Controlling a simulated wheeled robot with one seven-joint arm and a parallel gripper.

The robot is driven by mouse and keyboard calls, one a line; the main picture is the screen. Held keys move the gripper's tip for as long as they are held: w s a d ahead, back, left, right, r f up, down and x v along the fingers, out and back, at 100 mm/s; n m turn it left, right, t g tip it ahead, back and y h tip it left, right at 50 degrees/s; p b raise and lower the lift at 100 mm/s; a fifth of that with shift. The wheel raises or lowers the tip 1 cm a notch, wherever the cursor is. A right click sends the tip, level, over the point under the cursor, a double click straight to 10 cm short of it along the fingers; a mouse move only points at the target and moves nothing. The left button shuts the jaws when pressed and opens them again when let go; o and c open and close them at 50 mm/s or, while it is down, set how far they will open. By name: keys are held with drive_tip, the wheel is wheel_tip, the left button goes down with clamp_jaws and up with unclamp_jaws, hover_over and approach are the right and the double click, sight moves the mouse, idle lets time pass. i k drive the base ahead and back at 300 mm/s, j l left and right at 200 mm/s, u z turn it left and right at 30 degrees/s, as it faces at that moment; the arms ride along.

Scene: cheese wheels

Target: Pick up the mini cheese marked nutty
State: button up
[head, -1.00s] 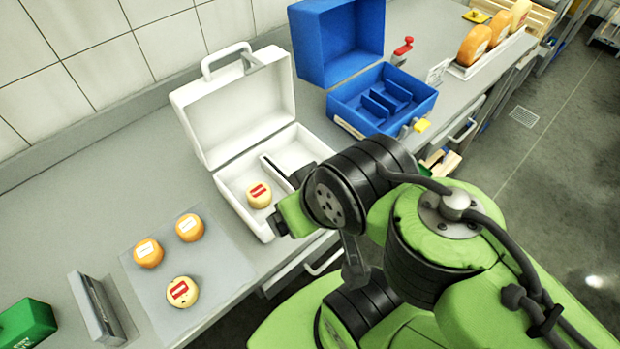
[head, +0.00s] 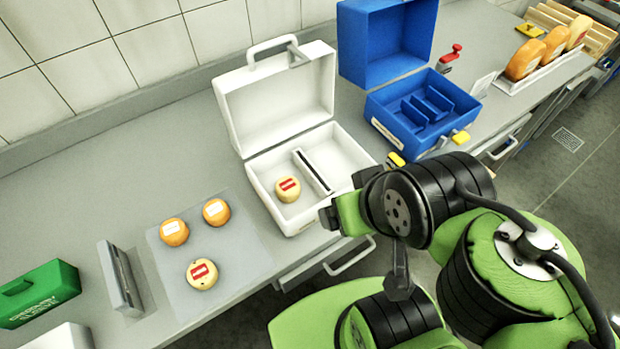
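On a grey mat (head: 240,262) lie two orange mini cheeses with pale labels, one at left (head: 174,232) and one at right (head: 215,212). A pale yellow mini cheese with a red label (head: 202,274) lies in front of them. Another pale mini cheese with a red label (head: 288,189) sits in the left compartment of the open white case (head: 290,226). The label words are too small to read, so I cannot tell which is nutty. My gripper (head: 328,217) shows only as a dark tip beside the case's front right; its fingers cannot be made out.
An open blue case (head: 385,128) with dividers stands right of the white case. Larger cheese wheels (head: 525,60) stand in a rack farther right. A grey upright holder (head: 120,278) and a green box (head: 38,295) are at left. The counter behind the mat is clear.

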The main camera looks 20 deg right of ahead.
sight(217, 213)
drive_tip(key=j+u, duration=0.7)
drive_tip(key=j, duration=0.2)
drive_tip(key=j+u, duration=0.35)
drive_tip(key=j, duration=0.15)
